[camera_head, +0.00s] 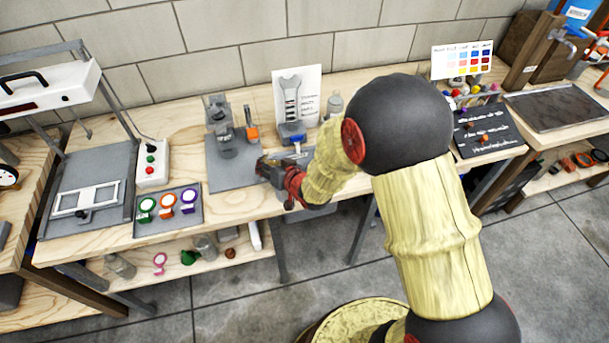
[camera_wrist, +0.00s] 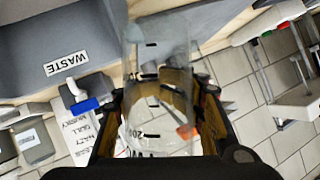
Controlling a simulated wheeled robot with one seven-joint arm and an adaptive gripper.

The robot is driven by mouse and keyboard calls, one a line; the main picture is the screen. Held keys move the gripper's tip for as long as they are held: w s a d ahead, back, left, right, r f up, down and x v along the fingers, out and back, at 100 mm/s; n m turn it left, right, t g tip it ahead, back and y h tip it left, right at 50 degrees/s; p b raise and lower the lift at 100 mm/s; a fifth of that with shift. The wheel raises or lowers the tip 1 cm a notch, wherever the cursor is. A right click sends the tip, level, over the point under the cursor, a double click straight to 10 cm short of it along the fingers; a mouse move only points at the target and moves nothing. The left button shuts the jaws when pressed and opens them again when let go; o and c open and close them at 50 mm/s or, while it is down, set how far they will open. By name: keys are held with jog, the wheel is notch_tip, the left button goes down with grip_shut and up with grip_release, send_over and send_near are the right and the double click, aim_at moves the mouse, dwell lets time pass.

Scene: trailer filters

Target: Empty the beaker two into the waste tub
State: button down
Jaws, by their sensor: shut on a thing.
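My gripper (camera_head: 282,178) is over the front edge of the middle bench in the head view. In the wrist view its fingers (camera_wrist: 155,105) are shut on a clear glass beaker (camera_wrist: 150,135) with black graduation marks and a "200". The beaker is hard to make out in the head view, and I cannot tell its tilt or contents. The grey waste tub (camera_wrist: 100,30), labelled WASTE, is at the upper left of the wrist view, beside the beaker. In the head view a grey tub (camera_head: 312,214) shows partly below the bench edge, mostly hidden by my arm.
A grey mat (camera_head: 229,178) carries glassware (camera_head: 225,148) and an orange-handled item (camera_head: 251,131). A blue-based stand (camera_head: 291,133) is behind my gripper. A tray with coloured rings (camera_head: 168,208) and a button box (camera_head: 152,164) are left. My arm covers the bench's right middle.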

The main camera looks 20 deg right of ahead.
jog(key=shift+s+a+r+n+h+b, duration=0.15)
jog(key=shift+a+r+n+h+b, duration=0.2)
jog(key=shift+n+h+b, duration=0.35)
jog(key=shift+s+a+f+n+t+h+b, duration=0.1)
jog(key=shift+a+f+n+t+h+b, duration=0.25)
jog(key=shift+b, duration=0.75)
jog(key=shift+r, duration=0.1)
jog(key=shift+r, duration=0.1)
jog(key=shift+d+r+p, duration=0.1)
jog(key=shift+r+p, duration=1.3)
jog(key=shift+r, duration=1)
